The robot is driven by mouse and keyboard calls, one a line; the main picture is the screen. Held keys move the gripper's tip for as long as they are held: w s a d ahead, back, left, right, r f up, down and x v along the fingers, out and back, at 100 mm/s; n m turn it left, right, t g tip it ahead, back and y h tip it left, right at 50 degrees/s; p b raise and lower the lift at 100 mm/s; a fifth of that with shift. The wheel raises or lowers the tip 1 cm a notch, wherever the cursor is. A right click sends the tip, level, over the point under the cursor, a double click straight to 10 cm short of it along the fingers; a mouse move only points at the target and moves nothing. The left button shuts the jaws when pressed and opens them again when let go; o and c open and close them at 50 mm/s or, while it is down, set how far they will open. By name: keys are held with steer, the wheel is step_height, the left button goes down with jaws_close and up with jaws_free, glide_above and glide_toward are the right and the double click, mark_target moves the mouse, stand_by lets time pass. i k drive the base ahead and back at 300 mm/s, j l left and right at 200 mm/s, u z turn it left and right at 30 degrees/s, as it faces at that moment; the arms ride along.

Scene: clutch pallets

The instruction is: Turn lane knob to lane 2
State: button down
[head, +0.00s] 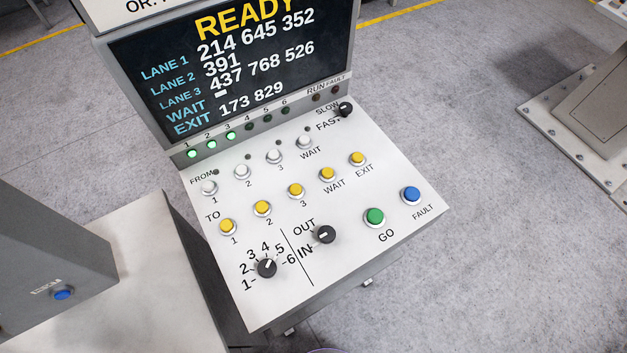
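The lane knob (267,267) is a small black rotary knob at the lower left of the white sloped panel (350,272). Numbers 1 to 6 are printed in an arc around it, with 2 at its left. Its short white mark seems to slant up and right, toward the 4 and 5 side. The exact number is too small to tell. My gripper is not in view, and nothing touches the knob.
A black OUT/IN knob (324,235) sits close right of the lane knob. A green GO button (375,217), blue FAULT button (411,195) and rows of yellow and white buttons are nearby. The screen (235,65) reads READY. A grey box (50,265) stands at left.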

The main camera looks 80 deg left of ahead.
mark_target(268, 268)
steer(key=u, duration=3.05)
